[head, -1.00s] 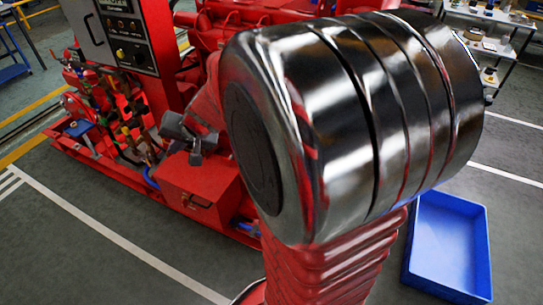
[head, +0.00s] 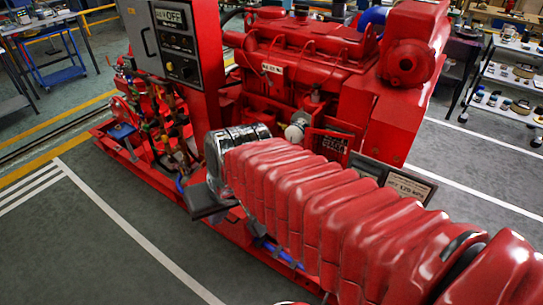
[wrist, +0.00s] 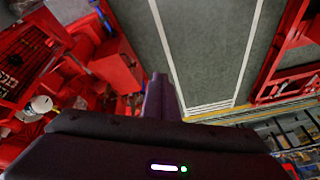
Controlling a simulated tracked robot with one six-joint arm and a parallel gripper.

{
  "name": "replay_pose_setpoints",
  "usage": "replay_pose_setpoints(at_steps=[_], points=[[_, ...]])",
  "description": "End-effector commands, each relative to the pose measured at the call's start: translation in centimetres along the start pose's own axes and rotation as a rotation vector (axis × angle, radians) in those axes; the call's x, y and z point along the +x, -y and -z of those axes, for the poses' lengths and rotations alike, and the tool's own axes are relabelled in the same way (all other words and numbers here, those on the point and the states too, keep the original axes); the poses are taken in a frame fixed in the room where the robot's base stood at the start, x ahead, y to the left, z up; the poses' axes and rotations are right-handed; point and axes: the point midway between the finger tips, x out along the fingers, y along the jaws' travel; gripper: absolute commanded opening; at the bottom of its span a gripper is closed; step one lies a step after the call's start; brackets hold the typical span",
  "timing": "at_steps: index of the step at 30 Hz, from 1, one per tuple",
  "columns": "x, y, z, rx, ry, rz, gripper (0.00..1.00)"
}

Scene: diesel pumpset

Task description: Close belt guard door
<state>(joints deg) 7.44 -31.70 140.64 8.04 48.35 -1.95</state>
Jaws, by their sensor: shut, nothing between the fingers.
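A red framed panel with dark mesh, likely the belt guard door (wrist: 22,62), shows at the left edge of the wrist view, apart from my gripper. In the head view a red framed panel with a dark label (head: 325,143) stands on the engine side, just behind my arm. I cannot tell how far the door stands open, and my arm hides what is below it. My gripper (wrist: 161,80) is shut and empty, pointing over the floor in the wrist view. In the head view it shows as a dark shape (head: 207,203) left of the engine.
The red diesel engine (head: 310,50) fills the back centre. A grey control box (head: 172,40) stands left of it. Pipes and valves (head: 160,130) are on the skid at left. Shelves (head: 510,80) stand at right. The floor (head: 90,250) at front left is clear.

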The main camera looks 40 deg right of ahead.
Motion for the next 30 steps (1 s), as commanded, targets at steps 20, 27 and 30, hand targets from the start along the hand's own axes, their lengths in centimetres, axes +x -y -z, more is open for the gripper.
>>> replay_pose_setpoints(at_steps=[20, 27, 30], points=[[1.8, -5.5, -1.8, -0.036, 0.066, -0.150, 0.00], [4.0, -8.2, -1.6, -0.014, 0.102, -0.184, 0.00], [5.4, -10.1, -1.5, -0.004, 0.122, -0.203, 0.00]])
